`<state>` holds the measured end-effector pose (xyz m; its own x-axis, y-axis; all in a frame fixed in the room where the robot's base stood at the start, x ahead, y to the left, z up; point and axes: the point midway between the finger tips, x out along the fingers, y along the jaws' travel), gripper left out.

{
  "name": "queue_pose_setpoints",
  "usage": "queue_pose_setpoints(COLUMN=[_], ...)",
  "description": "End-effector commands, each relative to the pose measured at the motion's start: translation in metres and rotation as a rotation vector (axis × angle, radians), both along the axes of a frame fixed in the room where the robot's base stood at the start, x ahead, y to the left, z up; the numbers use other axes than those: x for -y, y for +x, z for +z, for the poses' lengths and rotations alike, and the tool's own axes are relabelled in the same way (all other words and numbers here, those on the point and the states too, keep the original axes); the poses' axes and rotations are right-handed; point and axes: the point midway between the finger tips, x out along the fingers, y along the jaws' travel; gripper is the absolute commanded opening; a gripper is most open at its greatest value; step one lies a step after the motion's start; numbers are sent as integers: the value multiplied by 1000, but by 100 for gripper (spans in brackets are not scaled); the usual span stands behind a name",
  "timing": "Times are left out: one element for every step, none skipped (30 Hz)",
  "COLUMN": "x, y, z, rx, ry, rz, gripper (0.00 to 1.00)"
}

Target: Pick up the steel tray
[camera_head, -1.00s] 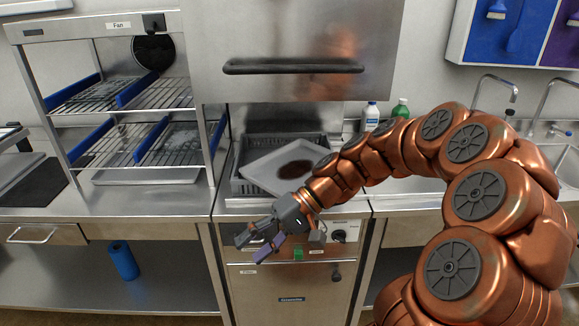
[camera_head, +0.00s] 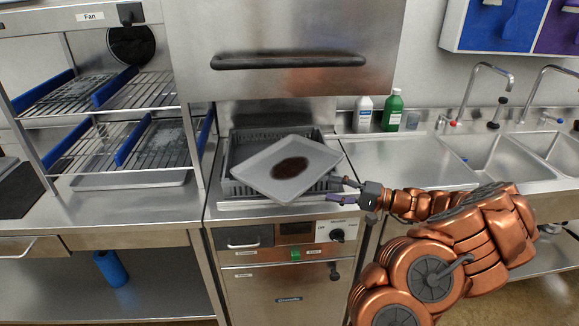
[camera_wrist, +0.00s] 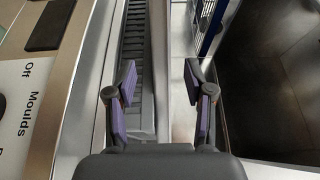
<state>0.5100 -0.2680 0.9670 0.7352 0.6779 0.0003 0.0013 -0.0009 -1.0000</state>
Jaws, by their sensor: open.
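A grey steel tray (camera_head: 262,163) with a dark brown patch in its middle lies askew across a dark slotted basket (camera_head: 236,186) on the machine under the raised hood. Its corners overhang the basket rim. My gripper (camera_head: 343,190) is open and empty, just in front of the tray's right side in the head view. They look apart, though the depth gap is hard to judge. In the wrist view my gripper (camera_wrist: 160,100) has its two purple-padded fingers spread, with the slotted basket (camera_wrist: 133,50) beyond and nothing held.
The hood (camera_head: 290,60) hangs above the tray. A wire rack (camera_head: 150,145) stands left, with another flat tray (camera_head: 130,181) beneath it. A white bottle (camera_head: 363,115) and a green bottle (camera_head: 393,110) stand behind right, near sinks (camera_head: 500,155). Knobs (camera_head: 337,235) project in front.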

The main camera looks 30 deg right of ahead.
Motion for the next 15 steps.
queue_pose_setpoints(x=[-3,-6,-9,-12,-14,-16,-18,-18,-20,-21,-22,-25,-26,-27,-29], y=[3,6,9,12,14,17,18,20,23,26,30,35,39,43,48], z=[1,2,2,2,2,2,2,2,2,2,2,2,2,1,1], rx=[0,0,-1,0,0,0,0,0,-1,-2,-3,-4,-4,-5,-5], ry=[1,1,2,3,3,3,3,3,3,4,3,3,3,2,2], rz=[2,3,6,7,8,8,8,7,7,7,7,8,7,7,7], gripper=[53,53,53,53,53,53,53,53,53,53,53,53,53,53,53])
